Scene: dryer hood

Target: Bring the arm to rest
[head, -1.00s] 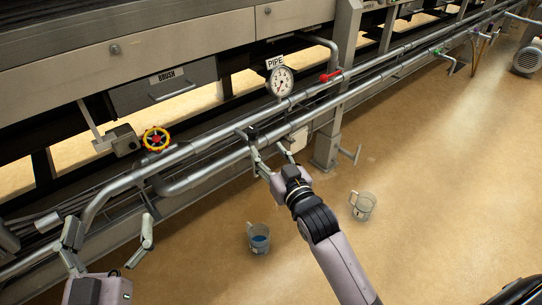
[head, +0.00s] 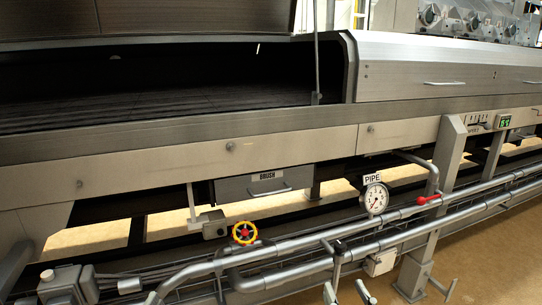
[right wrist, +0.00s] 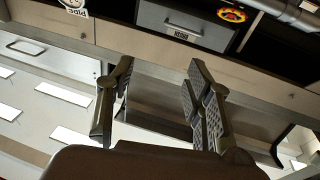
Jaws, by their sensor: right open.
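In the head view, only the fingertips of my right gripper (head: 347,289) show at the bottom edge, in front of the pipes. The fingers stand apart. In the right wrist view, the right gripper (right wrist: 158,80) is open, with nothing between its two dark padded fingers. The rest of the right arm lies below the head picture. I do not make out my left gripper in either current view.
Steel pipes (head: 300,246) run along the machine's front. A yellow and red handwheel (head: 244,233), a round gauge (head: 375,198) and a red lever (head: 428,199) are near them. The brush drawer (head: 265,183) is above. Open floor (head: 480,270) shows at lower right.

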